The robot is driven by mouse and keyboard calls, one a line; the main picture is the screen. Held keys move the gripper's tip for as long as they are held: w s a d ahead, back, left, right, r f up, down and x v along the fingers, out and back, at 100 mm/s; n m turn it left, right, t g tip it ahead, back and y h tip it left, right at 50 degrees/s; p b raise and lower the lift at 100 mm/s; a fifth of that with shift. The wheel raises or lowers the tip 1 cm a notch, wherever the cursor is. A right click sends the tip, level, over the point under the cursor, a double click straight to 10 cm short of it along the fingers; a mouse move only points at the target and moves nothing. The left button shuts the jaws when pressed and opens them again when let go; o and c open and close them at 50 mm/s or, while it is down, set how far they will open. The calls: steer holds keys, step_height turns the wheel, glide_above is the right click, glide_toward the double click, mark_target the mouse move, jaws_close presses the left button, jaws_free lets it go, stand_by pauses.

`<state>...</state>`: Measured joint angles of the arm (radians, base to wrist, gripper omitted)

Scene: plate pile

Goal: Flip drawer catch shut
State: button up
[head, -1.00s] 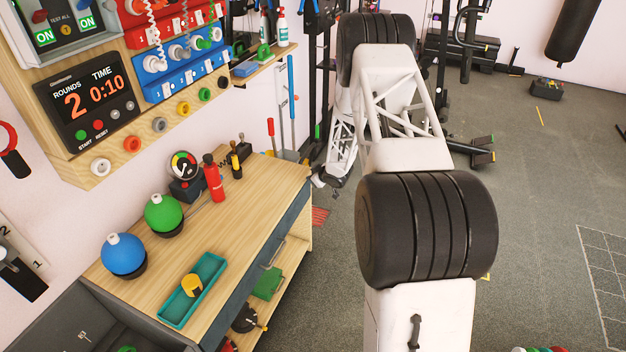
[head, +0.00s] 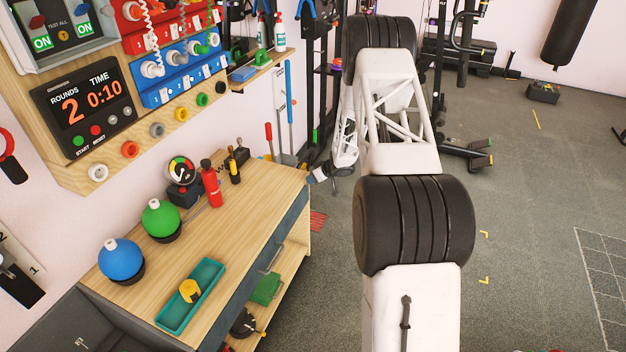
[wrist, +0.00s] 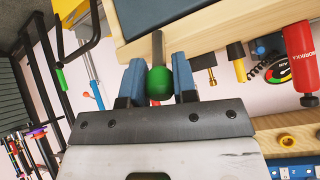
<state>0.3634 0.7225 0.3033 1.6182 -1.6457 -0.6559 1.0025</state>
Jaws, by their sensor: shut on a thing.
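A lever with a green ball knob (wrist: 159,84) on a grey metal stem (wrist: 157,48) stands out from the end of the wooden bench in the wrist view. I take it to be the drawer catch. My gripper (wrist: 158,80) has its blue fingers on either side of the knob and is shut on it. In the head view my gripper (head: 318,174) is small, at the far right end of the bench (head: 215,225). The knob cannot be made out there. The bench's dark blue front (head: 236,284) has a grey handle (head: 271,259).
On the bench stand a red bottle (head: 211,185), a gauge (head: 181,170), green (head: 161,217) and blue (head: 121,259) balls, and a teal tray (head: 175,316) with a yellow piece. A wall panel (head: 85,105) hangs behind. Open floor (head: 540,220) lies right.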

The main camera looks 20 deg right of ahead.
stand_by(0.4)
steer(key=o, duration=0.9)
steer(key=shift+r, duration=0.1)
steer(key=shift+v, duration=3.85)
steer(key=shift+d, duration=0.1)
